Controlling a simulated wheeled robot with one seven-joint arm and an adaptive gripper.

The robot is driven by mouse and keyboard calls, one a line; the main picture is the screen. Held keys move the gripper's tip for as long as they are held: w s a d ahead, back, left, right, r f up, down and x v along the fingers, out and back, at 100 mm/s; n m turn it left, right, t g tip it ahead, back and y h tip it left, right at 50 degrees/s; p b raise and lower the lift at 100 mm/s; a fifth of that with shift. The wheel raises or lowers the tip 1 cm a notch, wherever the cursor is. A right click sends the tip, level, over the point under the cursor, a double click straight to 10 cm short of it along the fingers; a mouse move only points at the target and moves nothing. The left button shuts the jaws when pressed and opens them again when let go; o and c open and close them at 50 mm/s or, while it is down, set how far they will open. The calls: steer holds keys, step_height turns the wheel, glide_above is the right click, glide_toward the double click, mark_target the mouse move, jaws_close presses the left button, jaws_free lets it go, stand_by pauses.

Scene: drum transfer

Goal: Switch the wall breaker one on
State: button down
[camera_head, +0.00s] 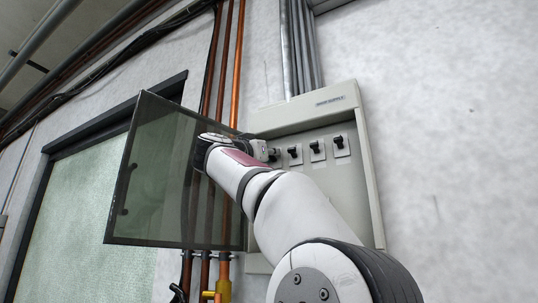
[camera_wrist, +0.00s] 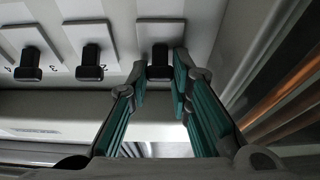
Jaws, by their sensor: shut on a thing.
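The grey wall breaker box (camera_head: 361,108) hangs open and holds a row of black toggle switches on pale plates. The end switch, nearest the copper pipes, is breaker one by its place in the row; its black lever (camera_wrist: 160,60) shows in the wrist view, and I cannot read its number. My gripper (camera_wrist: 160,82) has its teal-padded fingers on both sides of this lever and is shut on it. In the head view my gripper (camera_head: 270,152) reaches into the left side of the box and partly hides this switch.
Other switches (camera_head: 317,148) stand close beside it, also in the wrist view (camera_wrist: 90,62). The box's tinted glass door (camera_head: 160,180) stands open to the left, close to my arm. Copper pipes (camera_head: 237,70) run up the wall behind the door.

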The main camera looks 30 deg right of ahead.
steer(key=c, duration=1.4)
jaws_free()
steer(key=shift+c, duration=0.2)
steer(key=shift+a, duration=0.1)
steer(key=v, duration=1.2)
